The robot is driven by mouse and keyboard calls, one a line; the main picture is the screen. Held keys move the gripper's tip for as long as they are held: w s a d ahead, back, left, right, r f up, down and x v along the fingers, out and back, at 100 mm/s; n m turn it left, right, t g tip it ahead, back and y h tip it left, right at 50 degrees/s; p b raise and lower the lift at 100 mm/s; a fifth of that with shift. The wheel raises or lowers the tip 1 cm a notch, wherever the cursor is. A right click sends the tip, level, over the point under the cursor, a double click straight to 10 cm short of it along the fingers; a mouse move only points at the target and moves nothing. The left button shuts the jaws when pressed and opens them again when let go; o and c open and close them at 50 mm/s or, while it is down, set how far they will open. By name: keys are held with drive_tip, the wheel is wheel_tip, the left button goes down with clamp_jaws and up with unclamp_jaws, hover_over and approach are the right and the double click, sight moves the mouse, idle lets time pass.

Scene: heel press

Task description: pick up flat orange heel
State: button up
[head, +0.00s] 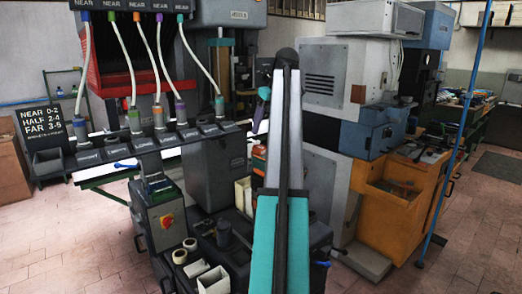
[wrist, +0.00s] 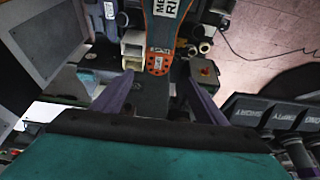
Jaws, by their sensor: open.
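In the wrist view, a flat red-orange piece with dark dots (wrist: 158,65), which looks like the flat orange heel, lies below and between my gripper's fingertips (wrist: 157,80). A small white label with unreadable print sits at its upper end. My gripper is open, with two purple fingers apart and nothing between them; the distance down to the piece is hard to tell. In the head view, my gripper (head: 258,113) is partly hidden behind my arm. An orange patch (head: 258,153) shows below it, and I cannot tell whether it is the heel.
White bins (head: 213,281) and pale rolls (head: 180,256) sit on the dark bench. A grey control box (head: 166,226) and several hose-fed stations stand left; a large grey machine (head: 322,75) stands right.

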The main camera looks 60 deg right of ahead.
sight(260, 146)
drive_tip(key=x, duration=0.4)
drive_tip(key=shift+w+f, duration=0.1)
drive_tip(key=shift+f, duration=0.05)
drive_tip(key=shift+f+p, duration=0.1)
drive_tip(key=shift+p, duration=0.2)
drive_tip(key=shift+d+p+x, duration=0.2)
drive_tip(key=shift+p+x, duration=0.45)
drive_tip(key=shift+x, duration=1.8)
drive_tip(key=c, duration=1.1)
drive_tip(key=shift+r, duration=0.2)
drive_tip(key=shift+c, duration=0.2)
